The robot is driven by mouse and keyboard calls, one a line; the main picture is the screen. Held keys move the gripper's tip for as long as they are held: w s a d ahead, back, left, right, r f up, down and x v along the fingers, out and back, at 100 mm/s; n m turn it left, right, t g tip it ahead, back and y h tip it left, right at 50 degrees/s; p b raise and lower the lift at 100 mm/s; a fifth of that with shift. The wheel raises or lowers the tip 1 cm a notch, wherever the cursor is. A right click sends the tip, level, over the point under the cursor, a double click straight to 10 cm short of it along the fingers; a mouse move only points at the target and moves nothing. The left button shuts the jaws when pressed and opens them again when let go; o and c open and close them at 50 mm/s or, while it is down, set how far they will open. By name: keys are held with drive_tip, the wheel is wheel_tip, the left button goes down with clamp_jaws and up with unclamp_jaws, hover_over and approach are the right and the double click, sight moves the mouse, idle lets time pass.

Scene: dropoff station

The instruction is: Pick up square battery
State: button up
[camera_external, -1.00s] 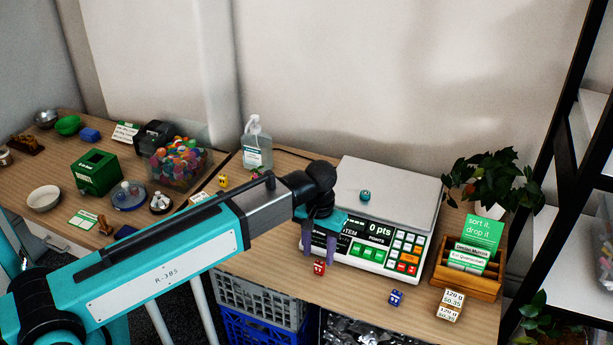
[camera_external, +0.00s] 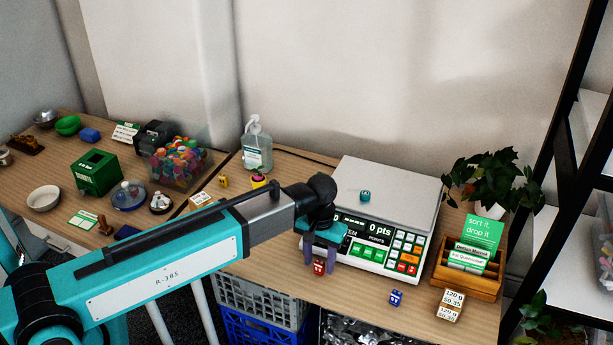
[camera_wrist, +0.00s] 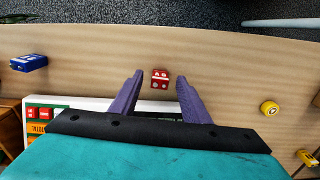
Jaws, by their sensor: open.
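A small red block (camera_external: 319,267), squarish with two pale round marks in the wrist view (camera_wrist: 160,79), lies on the wooden table in front of the scale. A small blue block (camera_external: 396,298) of similar kind lies to its right; it is at the far left of the wrist view (camera_wrist: 29,63). Which one is the square battery is not plainly marked. My gripper (camera_wrist: 159,75) is open, its two purple fingers pointing down. In the wrist view the red block appears between the fingertips, with gaps on both sides. I cannot tell how high the tips are above the table.
The white scale (camera_external: 390,190) stands just behind my gripper, with a small teal item (camera_external: 365,196) on its plate. A wooden card holder (camera_external: 488,284) and labelled blocks (camera_external: 450,305) are at right. A sanitizer bottle (camera_external: 256,150) stands at back left. The table's front edge is close.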

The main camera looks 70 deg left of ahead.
sight(320, 262)
drive_tip(key=shift+f, duration=0.6)
clamp_jaws()
drive_tip(key=shift+r, duration=0.1)
idle(0.3)
drive_tip(key=shift+r+b, duration=0.85)
drive_tip(key=shift+r, duration=4.1)
